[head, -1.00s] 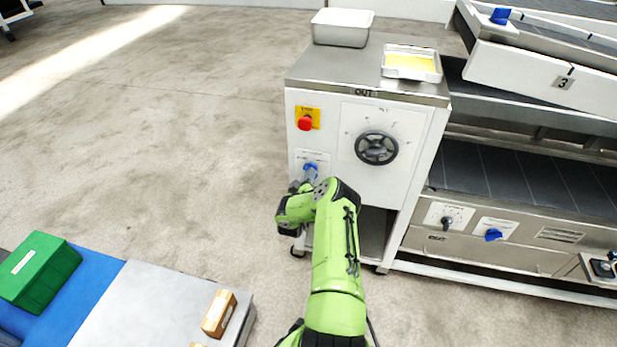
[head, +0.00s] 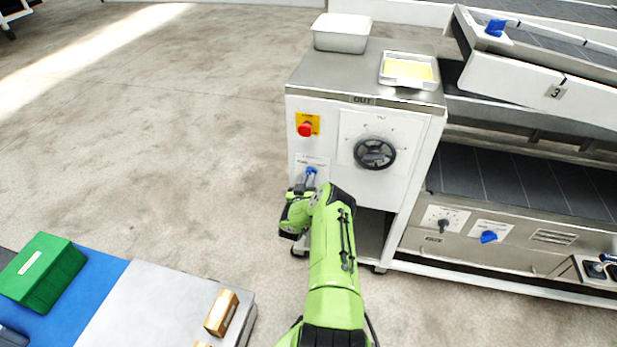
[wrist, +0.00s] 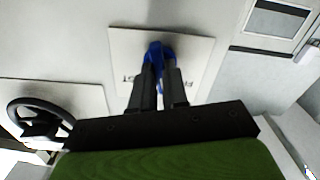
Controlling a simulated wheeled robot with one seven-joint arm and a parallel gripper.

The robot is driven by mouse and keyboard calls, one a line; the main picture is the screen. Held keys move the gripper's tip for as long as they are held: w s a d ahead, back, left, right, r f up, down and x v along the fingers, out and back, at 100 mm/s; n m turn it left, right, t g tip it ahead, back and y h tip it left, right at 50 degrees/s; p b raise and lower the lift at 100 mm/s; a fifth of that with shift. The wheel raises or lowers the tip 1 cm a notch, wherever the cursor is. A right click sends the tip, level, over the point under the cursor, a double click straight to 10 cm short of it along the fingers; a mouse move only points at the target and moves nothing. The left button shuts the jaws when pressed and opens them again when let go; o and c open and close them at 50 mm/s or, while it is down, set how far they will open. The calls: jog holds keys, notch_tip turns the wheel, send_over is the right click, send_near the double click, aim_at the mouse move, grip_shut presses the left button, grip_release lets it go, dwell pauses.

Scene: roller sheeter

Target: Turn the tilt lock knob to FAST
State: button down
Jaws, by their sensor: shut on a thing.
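A blue knob (head: 311,171) sits on a small white label plate (head: 322,162) at the lower left of the cabinet front. My gripper (head: 308,180) reaches it from below in the head view, with my green arm hiding much around it. In the wrist view, the two dark fingers of my gripper (wrist: 158,80) are shut on the blue knob (wrist: 155,54), one on each side. The plate (wrist: 197,48) carries printed letters on both sides of the fingers, partly covered. The knob's exact setting is hard to tell.
A dark handwheel (head: 375,153) is on the cabinet to the right, also at left in the wrist view (wrist: 38,112). A red button (head: 306,129) is above the knob. Trays (head: 341,32) stand on top. A bench with boxes (head: 42,272) is at lower left.

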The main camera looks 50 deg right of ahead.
jog(key=m+p, duration=0.1)
jog(key=m, duration=1.1)
jog(key=shift+a+f, duration=0.1)
dwell(0.6)
jog(key=c, duration=1.1)
grip_release()
jog(key=shift+c, duration=0.2)
jog(key=p+v, duration=0.5)
jog(key=v, duration=1)
jog(key=shift+s+a, duration=0.25)
jog(key=shift+a, duration=0.05)
jog(key=shift+w, duration=0.1)
